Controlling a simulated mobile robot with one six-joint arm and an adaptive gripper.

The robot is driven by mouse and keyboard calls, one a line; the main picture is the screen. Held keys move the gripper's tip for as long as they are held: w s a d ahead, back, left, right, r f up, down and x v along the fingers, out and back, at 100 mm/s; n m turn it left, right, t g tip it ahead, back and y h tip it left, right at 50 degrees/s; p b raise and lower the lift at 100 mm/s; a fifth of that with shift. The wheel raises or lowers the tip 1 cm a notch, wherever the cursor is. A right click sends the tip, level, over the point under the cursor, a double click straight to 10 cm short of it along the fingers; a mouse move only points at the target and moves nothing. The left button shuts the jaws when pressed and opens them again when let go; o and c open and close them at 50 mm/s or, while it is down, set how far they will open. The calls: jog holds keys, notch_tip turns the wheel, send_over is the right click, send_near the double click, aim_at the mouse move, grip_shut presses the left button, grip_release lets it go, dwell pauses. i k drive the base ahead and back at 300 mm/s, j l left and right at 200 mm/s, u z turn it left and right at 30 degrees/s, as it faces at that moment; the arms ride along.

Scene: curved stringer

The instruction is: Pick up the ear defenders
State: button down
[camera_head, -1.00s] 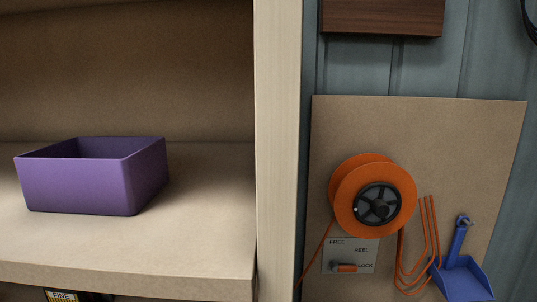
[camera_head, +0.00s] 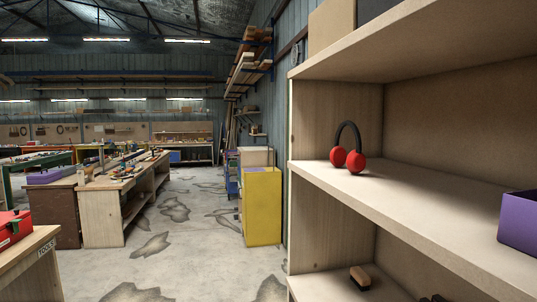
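The ear defenders (camera_head: 355,161) have red cups and a black headband. They stand on the middle shelf (camera_head: 415,193) of a wooden shelving unit, near its left end, with the band upward. Nothing covers them. My gripper is not in view.
A purple bin (camera_head: 519,222) sits further right on the same shelf, cut by the picture's edge. A brush (camera_head: 360,277) lies on the shelf below. A yellow cabinet (camera_head: 262,207) stands beyond the unit. Workbenches (camera_head: 102,215) line the left, with open concrete floor (camera_head: 190,262) between.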

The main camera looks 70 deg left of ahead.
aim_at(356, 162)
jog(key=u, duration=1.85)
jog(key=i+j+z, duration=0.1)
jog(key=i+j, duration=0.1)
jog(key=i, duration=0.05)
